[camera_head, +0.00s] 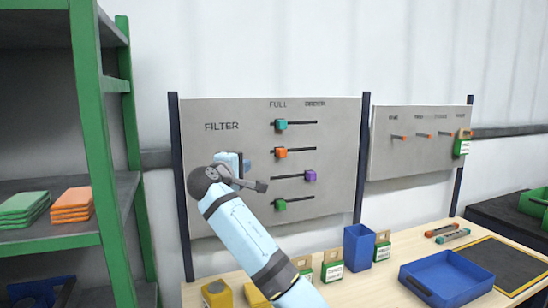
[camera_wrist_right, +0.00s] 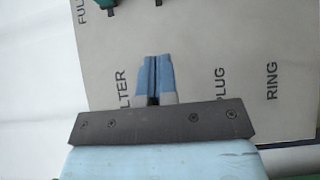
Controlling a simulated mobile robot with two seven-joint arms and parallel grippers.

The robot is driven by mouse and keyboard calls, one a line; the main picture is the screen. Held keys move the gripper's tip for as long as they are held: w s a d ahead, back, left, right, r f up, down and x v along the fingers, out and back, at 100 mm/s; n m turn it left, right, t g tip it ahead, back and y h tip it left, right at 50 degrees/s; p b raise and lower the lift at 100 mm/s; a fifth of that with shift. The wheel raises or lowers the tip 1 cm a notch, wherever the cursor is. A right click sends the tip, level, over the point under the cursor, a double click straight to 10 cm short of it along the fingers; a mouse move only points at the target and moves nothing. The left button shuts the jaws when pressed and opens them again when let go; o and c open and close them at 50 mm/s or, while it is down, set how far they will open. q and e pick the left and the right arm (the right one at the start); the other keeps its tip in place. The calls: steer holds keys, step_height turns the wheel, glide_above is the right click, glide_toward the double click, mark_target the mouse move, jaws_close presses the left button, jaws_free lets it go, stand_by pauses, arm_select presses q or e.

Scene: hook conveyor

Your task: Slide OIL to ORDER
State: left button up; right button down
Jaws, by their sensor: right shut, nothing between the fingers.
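A grey panel (camera_head: 335,140) carries several horizontal slots under the headings FULL and ORDER. The top row reads FILTER, with a teal slider (camera_head: 281,126) at the FULL end. In the second row an orange slider (camera_head: 281,153) is at the FULL end. A purple slider (camera_head: 310,176) is at the ORDER end, and a green slider (camera_head: 280,205) is at the FULL end. My right gripper (camera_head: 246,165) is shut and empty, left of the orange slider and apart from it. In the right wrist view its fingers (camera_wrist_right: 153,76) are together over the panel. No OIL label shows.
Below the panel, a wooden table holds a blue bin (camera_head: 358,248), a blue tray (camera_head: 445,278) and green-labelled cards (camera_head: 332,264). A second panel (camera_head: 420,150) with several hooks stands right. A green shelf (camera_head: 95,130) stands left. Space before the sliders is clear.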

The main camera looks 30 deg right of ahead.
steer(key=p, duration=0.1)
glide_toward(277, 154)
steer(key=w, duration=0.1)
steer(key=w+d, duration=0.2)
steer(key=w, duration=0.1)
steer(key=shift+d, duration=0.1)
steer(key=shift+s+d, duration=0.15)
steer(key=shift+d, duration=0.4)
steer(key=shift+s+d, duration=0.2)
steer(key=shift+d, duration=0.4)
steer(key=shift+s+d+p, duration=0.1)
steer(key=shift+d+p, duration=0.2)
steer(key=shift+d, duration=0.2)
